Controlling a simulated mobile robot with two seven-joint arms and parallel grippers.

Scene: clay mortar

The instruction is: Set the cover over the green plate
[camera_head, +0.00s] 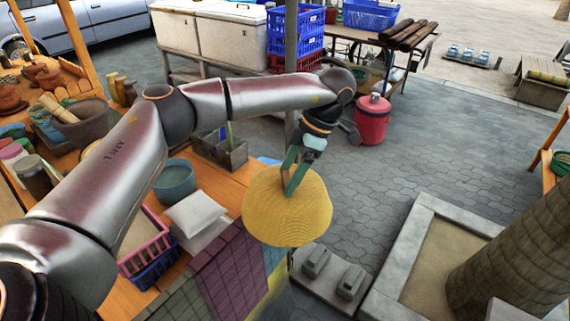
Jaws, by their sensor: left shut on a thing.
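My left gripper (291,180) is shut on the cover (287,218), a round, yellow, ribbed disc. It holds the cover near its top, at the right edge of the wooden table. From this angle I cannot tell how high the cover is above the table or whether it touches anything. I cannot make out a green plate; the cover and my arm hide part of the table. My right gripper is not in view.
On the wooden table (226,187) stand a teal bowl (175,182), a white stack (196,213) and a pink basket (148,252). Grey paving (420,150) is open to the right. A red drum (372,120) and a stone-edged planter (412,240) stand there.

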